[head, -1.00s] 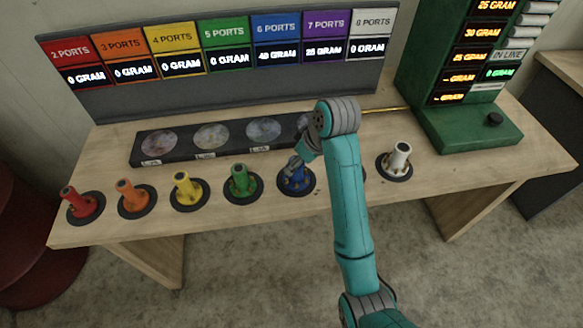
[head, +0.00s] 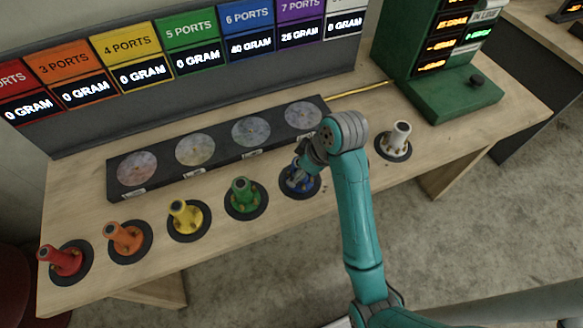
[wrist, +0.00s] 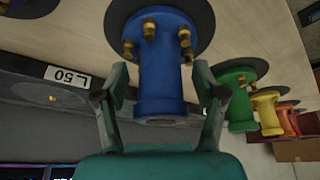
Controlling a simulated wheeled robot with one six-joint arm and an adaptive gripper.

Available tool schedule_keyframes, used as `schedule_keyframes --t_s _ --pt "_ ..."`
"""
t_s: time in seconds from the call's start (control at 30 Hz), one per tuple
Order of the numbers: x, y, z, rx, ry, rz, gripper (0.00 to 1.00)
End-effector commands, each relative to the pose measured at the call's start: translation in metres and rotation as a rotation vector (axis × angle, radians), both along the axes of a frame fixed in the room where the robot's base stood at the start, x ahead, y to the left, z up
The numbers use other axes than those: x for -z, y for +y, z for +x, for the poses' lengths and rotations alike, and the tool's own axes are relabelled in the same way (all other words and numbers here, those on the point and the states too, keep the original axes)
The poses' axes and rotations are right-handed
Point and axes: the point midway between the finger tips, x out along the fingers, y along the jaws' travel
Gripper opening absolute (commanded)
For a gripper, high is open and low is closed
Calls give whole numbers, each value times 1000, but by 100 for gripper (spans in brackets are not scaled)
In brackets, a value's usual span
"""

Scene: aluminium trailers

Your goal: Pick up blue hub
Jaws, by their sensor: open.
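The blue hub (head: 301,183) stands upright on a round black pad on the wooden table, partly covered by my gripper (head: 305,163) in the head view. In the wrist view the blue hub (wrist: 164,62) shows a flanged base with brass ports and a narrower stem. My gripper (wrist: 161,88) is open there, with one finger on each side of the stem. A small gap shows between the stem and the fingers.
Green (head: 244,195), yellow (head: 186,216), orange (head: 124,238) and red (head: 64,261) hubs stand in a row to the left. A white hub (head: 397,138) stands right of my arm. A black tray (head: 218,153) with round discs lies behind.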

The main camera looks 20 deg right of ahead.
Motion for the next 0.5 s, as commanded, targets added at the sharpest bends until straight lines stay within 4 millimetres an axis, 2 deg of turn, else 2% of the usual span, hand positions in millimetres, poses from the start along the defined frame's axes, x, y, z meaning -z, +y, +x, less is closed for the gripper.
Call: schedule_keyframes --t_s 0.17,0.2,0.47,0.5 --pt "0 0 0 0 0 0 70" --pt "0 0 0 0 0 0 67" --pt "0 0 0 -1 0 0 2" --pt "0 0 0 -1 0 0 0"
